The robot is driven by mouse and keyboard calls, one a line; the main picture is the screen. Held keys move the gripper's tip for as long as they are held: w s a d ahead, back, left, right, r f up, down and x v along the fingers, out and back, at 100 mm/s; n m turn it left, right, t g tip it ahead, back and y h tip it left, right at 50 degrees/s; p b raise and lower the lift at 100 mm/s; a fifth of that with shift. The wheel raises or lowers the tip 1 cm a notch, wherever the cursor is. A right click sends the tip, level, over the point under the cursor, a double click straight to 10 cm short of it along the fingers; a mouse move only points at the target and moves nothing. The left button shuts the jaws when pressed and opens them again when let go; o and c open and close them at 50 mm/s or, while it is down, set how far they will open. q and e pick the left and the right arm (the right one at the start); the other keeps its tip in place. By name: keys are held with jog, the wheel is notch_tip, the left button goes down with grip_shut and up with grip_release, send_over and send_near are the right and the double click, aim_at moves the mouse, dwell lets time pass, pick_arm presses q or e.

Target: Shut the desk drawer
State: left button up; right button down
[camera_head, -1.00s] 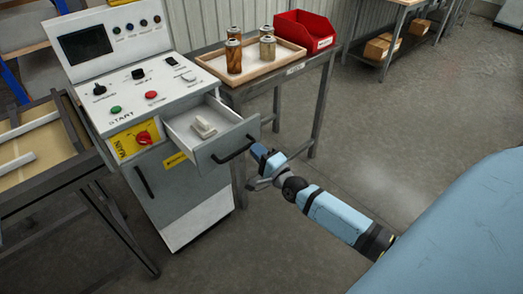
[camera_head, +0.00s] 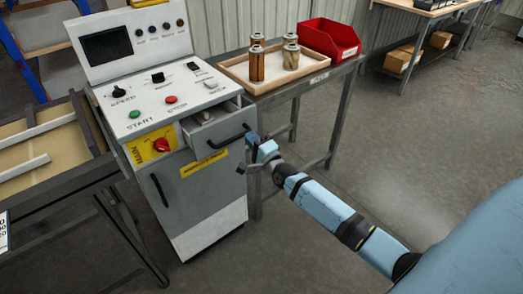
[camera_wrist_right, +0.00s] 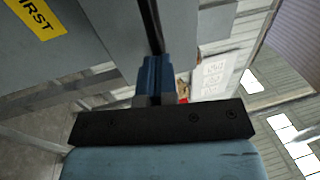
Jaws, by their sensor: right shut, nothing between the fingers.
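The desk drawer (camera_head: 220,132) is in the grey control desk (camera_head: 208,200), under its sloped panel, and stands partly open. A pale object (camera_head: 205,118) shows inside it, mostly hidden by the panel. The drawer's front has a black bar handle (camera_head: 230,140). My right gripper (camera_head: 252,140) is shut and empty at the right end of the drawer front. In the right wrist view its blue fingers (camera_wrist_right: 153,75) are together close to the drawer front, by the dark handle (camera_wrist_right: 152,25); I cannot tell if they touch. My left gripper is not in view.
A side table to the right holds a wooden tray (camera_head: 237,72) with several cartridges (camera_head: 257,62) and a red bin (camera_head: 331,38). A dark-framed table (camera_head: 60,185) stands at the left. The floor at the right (camera_head: 420,150) is clear.

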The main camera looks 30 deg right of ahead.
aim_at(240, 127)
jog(key=b+x, duration=0.1)
jog(key=x, duration=0.1)
jog(key=f+b+x, duration=0.1)
jog(key=x, duration=0.2)
jog(key=b+x, duration=0.1)
jog(key=x, duration=0.2)
jog(key=shift+w+a+f, duration=0.1)
jog(key=shift+w+f, duration=0.05)
jog(key=shift+f, duration=0.15)
jog(key=shift+w, duration=0.15)
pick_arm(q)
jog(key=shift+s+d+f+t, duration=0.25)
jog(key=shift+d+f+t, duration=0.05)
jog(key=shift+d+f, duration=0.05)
pick_arm(e)
jog(key=shift+r, duration=0.35)
jog(key=shift+r, duration=0.1)
